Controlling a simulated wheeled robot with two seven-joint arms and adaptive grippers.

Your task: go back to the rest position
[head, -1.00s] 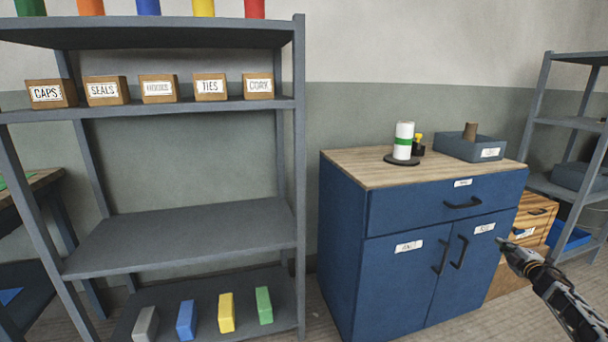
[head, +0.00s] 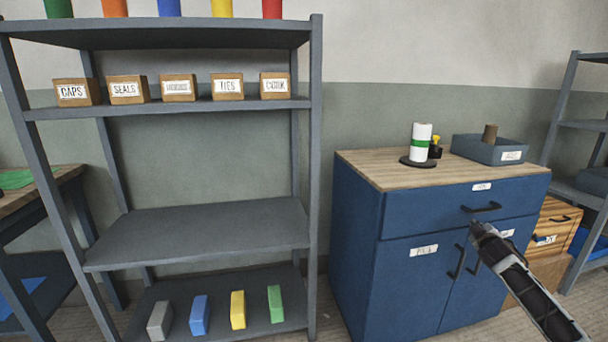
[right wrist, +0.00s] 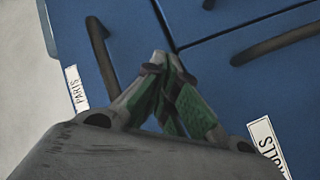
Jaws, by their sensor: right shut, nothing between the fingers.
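My right gripper (head: 476,231) is in front of the blue cabinet (head: 400,285), near its drawer handle and door handles. In the right wrist view the fingers (right wrist: 163,62) meet at their tips with nothing between them. The cabinet front (right wrist: 125,25) is behind them, with dark handles and white labels, one reading PARTS. I cannot tell from these views whether the gripper touches the cabinet. My left gripper is not in view.
A grey shelf rack (head: 210,228) stands left, with small labelled boxes (head: 178,88) and coloured blocks (head: 238,310). A paper roll (head: 421,140) and a grey bin (head: 490,150) stand on the cabinet top. A wooden drawer unit (head: 552,240) and another rack (head: 556,110) are at right.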

